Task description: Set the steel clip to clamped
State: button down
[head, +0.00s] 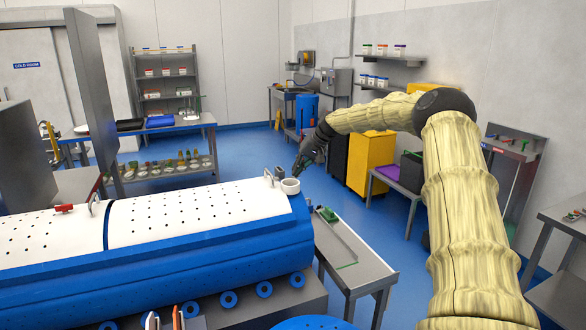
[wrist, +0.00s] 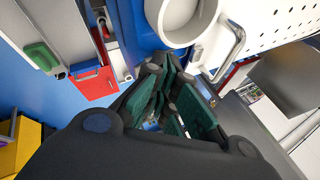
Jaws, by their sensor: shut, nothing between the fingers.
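My gripper (head: 299,166) is dark, with green finger pads, and points down just above the right end of the white perforated drum lid (head: 185,214). In the wrist view my gripper (wrist: 168,82) is shut and empty. A bent steel loop (wrist: 233,48), which looks like the steel clip, stands at the lid beside a white round collar (wrist: 182,18). In the head view a small steel loop (head: 268,179) shows left of the collar (head: 290,186). My fingers are close to the collar; contact cannot be told. I cannot tell the clip's setting.
The blue drum body (head: 210,262) lies under the lid. A red-handled part (head: 64,208) sits on the lid's left. A narrow side table (head: 350,250) with a green-handled item (head: 327,214) is right of the drum. In the wrist view a red piece (wrist: 93,82) lies left of my fingers. Blue floor is clear behind.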

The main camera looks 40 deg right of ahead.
jog(key=shift+s+d+f+m+t+y+b, duration=0.15)
jog(key=shift+d+f+t+y+b, duration=0.15)
jog(key=shift+d+f+y, duration=0.2)
jog(key=shift+s+d+f+m+t+y+b, duration=0.1)
jog(key=shift+d+f+m+t+y+b, duration=0.1)
jog(key=shift+d+f+y+b, duration=0.3)
jog(key=shift+a+r, duration=0.3)
jog(key=shift+a, duration=0.05)
jog(key=shift+r, duration=0.15)
jog(key=d+f+p+v, duration=0.1)
jog(key=p+v, duration=0.4)
jog(key=v, duration=0.4)
jog(key=shift+s+d+r, duration=0.25)
jog(key=shift+s+r, duration=0.05)
jog(key=shift+w, duration=0.1)
